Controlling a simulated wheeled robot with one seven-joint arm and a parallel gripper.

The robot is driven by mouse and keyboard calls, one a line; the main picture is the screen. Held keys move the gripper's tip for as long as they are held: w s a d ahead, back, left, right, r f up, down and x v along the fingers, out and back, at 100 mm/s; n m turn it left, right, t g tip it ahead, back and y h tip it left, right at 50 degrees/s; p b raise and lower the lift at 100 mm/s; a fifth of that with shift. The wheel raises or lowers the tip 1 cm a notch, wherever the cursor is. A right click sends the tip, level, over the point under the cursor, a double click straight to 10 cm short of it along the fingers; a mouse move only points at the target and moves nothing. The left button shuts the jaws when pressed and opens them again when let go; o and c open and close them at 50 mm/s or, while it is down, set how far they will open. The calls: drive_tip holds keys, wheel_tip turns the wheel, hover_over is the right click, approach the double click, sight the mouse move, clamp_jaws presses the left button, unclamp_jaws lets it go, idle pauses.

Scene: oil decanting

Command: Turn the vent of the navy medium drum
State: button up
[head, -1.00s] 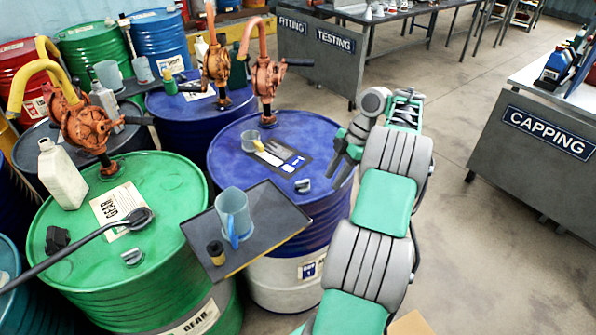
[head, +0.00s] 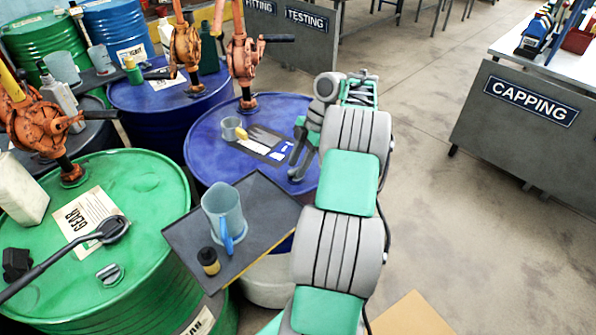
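The navy drum (head: 213,170) in the middle has a blue lid and a pale lower part. An orange hand pump (head: 243,60) stands on its lid, and a dark mat with a label (head: 265,143) lies there. My gripper (head: 294,174) is low over the right front part of this lid, pointing down, where the grey vent cap showed earlier. The fingertips are small and overlap the vent's place, so I cannot tell the vent apart from them or whether the fingers are closed on it. A second navy drum (head: 148,125) with a pump stands behind left.
A dark tray (head: 265,210) with a blue jug (head: 224,215) and a small black-capped jar (head: 208,261) sits before the drum. A green drum (head: 150,185) with a ladle stands left. Grey cup (head: 231,129) is on the navy lid. Open floor lies right, before the CAPPING bench (head: 530,130).

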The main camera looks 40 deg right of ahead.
drive_tip(key=shift+f, duration=0.15)
drive_tip(key=shift+c, duration=0.6)
clamp_jaws()
